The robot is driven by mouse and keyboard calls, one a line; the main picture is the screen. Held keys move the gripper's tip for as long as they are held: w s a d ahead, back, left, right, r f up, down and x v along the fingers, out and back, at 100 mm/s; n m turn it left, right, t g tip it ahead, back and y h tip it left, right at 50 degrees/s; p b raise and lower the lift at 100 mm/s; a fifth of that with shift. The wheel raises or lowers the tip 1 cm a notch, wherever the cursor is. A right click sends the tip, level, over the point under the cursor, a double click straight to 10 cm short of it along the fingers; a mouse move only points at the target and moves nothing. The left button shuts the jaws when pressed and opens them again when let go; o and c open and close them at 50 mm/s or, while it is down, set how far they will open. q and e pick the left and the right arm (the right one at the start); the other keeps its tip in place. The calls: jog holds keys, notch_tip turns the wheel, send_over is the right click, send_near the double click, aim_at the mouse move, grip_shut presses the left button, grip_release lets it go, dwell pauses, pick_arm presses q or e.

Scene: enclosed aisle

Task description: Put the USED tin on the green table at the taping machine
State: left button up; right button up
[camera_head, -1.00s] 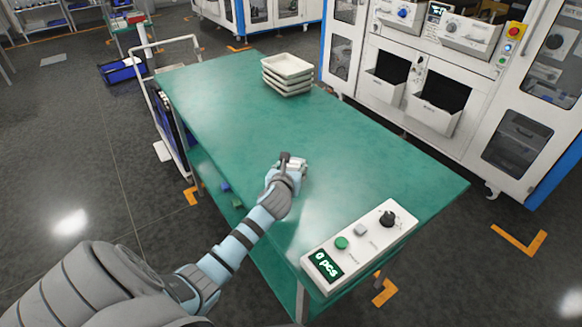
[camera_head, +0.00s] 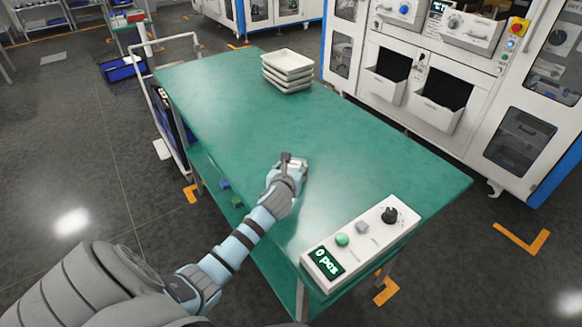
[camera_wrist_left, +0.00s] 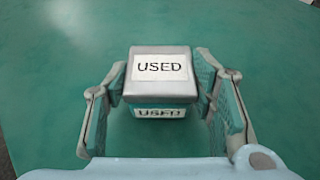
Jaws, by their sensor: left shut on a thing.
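The USED tin (camera_wrist_left: 161,66) is a grey metal box with a white label reading USED on top and another on its near side. It sits between the two fingers of my left gripper (camera_wrist_left: 160,103) in the left wrist view. My left gripper (camera_head: 291,163) is shut on the tin, over the near middle of the green table (camera_head: 225,105) in the head view. The tin is low over the tabletop; I cannot tell whether it touches. In the head view my gripper mostly hides the tin. My right gripper is not in view.
A stack of white trays (camera_head: 287,72) stands at the table's far end. A control box (camera_head: 360,245) reading "0 pcs" stands at the near right corner. White machines (camera_head: 430,90) line the right. A white cart (camera_head: 165,120) stands left. The table's middle is clear.

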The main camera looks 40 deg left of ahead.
pick_arm(q)
jog(key=shift+f, duration=0.15)
jog(key=o, duration=1.3)
jog(key=v, duration=1.2)
jog(key=shift+s+d, duration=0.1)
jog(key=shift+d, duration=0.05)
jog(key=shift+f, duration=0.1)
